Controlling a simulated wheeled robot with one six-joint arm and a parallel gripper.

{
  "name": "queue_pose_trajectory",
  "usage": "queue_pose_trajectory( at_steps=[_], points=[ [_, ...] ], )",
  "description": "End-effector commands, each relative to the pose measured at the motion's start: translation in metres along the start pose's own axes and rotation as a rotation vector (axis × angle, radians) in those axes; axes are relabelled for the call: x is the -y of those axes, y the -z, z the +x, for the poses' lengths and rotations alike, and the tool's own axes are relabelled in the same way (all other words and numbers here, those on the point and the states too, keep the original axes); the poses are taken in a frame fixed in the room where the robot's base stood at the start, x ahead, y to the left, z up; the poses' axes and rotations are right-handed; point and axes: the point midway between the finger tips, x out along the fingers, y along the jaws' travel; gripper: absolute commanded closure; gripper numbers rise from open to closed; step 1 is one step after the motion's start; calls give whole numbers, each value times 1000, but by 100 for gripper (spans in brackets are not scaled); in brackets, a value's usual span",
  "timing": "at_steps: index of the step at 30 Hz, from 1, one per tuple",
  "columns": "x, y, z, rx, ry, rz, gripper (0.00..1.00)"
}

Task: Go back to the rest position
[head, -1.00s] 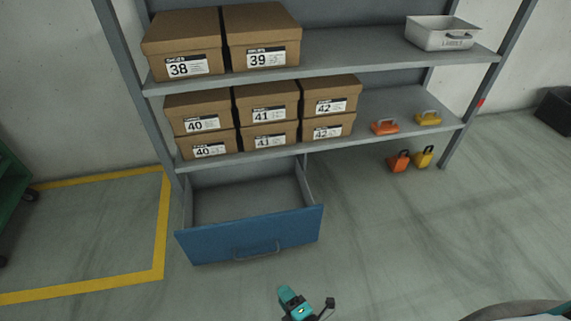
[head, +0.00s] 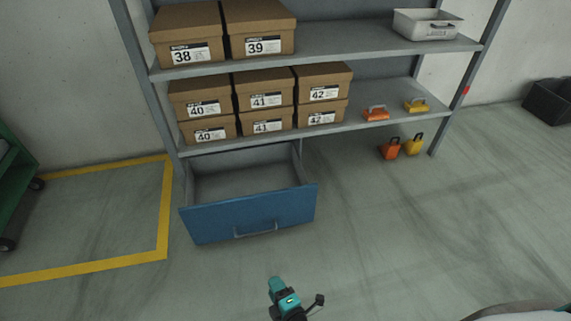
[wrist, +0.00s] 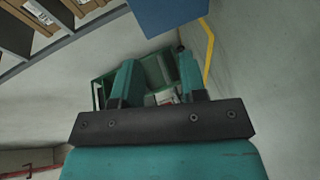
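My gripper (wrist: 159,78) shows in the wrist view with its two teal fingers spread apart. Nothing is held between them; a distant green cart (wrist: 98,92) shows in the gap behind. In the head view a teal part of my arm (head: 283,297) shows at the bottom edge, in front of the open blue drawer (head: 250,215) and apart from it. The fingers cannot be made out clearly there.
A grey shelf rack (head: 385,50) holds several shoe boxes, a white bin (head: 428,25) and orange and yellow padlock-like items. The pulled-out drawer looks empty. Yellow floor lines (head: 165,215) and a green cart (head: 18,190) are at left. Floor at right is mostly clear.

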Motion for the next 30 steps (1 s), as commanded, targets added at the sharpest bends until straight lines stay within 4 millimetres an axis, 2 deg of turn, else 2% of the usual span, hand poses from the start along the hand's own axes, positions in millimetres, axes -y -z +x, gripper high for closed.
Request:
queue_pose_trajectory(
  at_steps=[8, 14, 18, 22, 26, 30],
  points=[
    [-30, 5, 42, 160, 33, 145, 61],
    [-73, 3, 82, 336, 85, 317, 61],
    [-124, -8, 109, 502, 155, 494, 61],
    [-177, -23, 118, 640, 237, 660, 61],
    [-232, -39, 111, 748, 330, 819, 61],
    [-291, -56, 85, 831, 439, 978, 61]
  ],
)
